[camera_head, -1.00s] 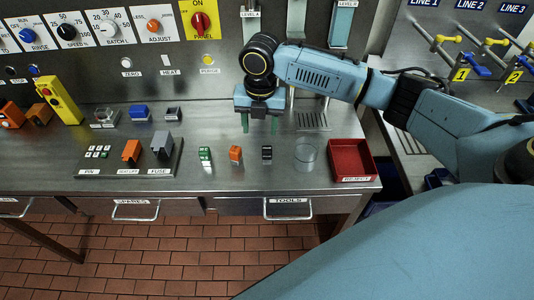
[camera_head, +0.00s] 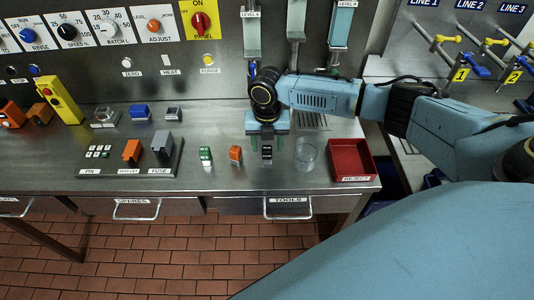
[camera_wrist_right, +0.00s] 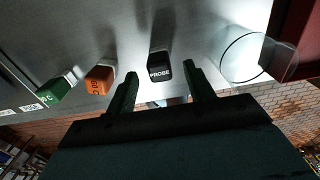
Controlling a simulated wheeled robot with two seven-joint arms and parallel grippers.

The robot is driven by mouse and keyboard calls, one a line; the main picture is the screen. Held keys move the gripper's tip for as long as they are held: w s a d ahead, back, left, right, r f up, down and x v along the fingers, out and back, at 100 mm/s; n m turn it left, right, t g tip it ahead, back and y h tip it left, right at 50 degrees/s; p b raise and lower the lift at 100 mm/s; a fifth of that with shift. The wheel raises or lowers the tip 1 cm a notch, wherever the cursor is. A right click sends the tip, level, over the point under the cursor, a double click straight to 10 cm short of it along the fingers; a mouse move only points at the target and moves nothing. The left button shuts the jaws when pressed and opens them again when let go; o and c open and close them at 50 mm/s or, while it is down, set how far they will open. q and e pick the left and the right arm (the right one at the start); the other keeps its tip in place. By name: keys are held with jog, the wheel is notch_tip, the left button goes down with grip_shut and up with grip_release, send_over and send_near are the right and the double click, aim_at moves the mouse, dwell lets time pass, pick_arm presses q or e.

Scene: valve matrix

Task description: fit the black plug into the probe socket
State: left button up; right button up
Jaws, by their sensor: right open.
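The black plug (camera_head: 267,153) stands on the steel bench, to the right of an orange plug. In the right wrist view the black plug (camera_wrist_right: 160,66) shows a white PROBE label. My right gripper (camera_head: 267,143) is low over the black plug. In the right wrist view its two fingers (camera_wrist_right: 160,76) are apart, one on each side of the plug, with gaps showing. I cannot make out which fitting is the probe socket. My left gripper is out of view.
An orange plug (camera_head: 236,154) and a green plug (camera_head: 205,155) stand to the left. A clear glass (camera_head: 306,155) is close on the right, then a red reject tray (camera_head: 352,160). A dark socket board (camera_head: 126,171) with orange and grey blocks lies further left.

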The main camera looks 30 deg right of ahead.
notch_tip(320, 180, down, 2)
jog(key=shift+f, duration=0.2)
jog(key=c, duration=1.1)
